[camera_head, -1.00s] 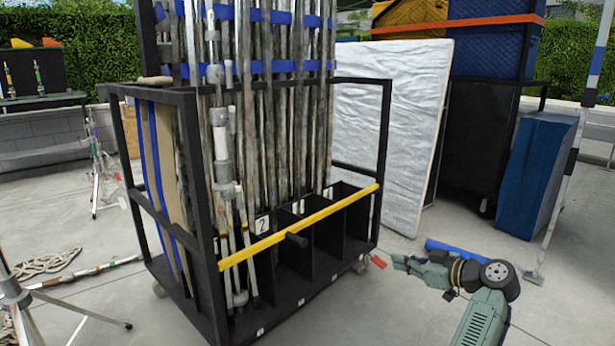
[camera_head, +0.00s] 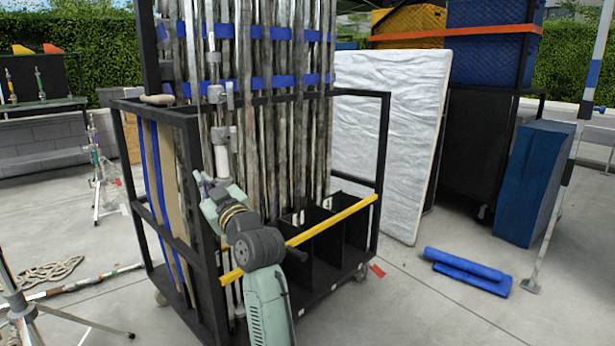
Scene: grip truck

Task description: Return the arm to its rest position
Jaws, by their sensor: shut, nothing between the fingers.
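My green arm (camera_head: 268,305) rises from the bottom of the view in front of the black pole cart (camera_head: 190,130). It bends at a dark joint and reaches up and left. My gripper (camera_head: 205,190) is at its end, in front of the cart's left-front poles. It is small and partly lost against the poles; it is shut and empty. I cannot tell whether it touches them. The arm covers part of the cart's yellow bar (camera_head: 335,222) and front compartments.
Metal poles (camera_head: 285,130) stand upright in the cart. A tripod (camera_head: 30,310) and rope (camera_head: 45,272) are at the left. Blue rolls (camera_head: 465,268) lie on the floor at right, near a striped pole (camera_head: 562,190). The floor at front right is clear.

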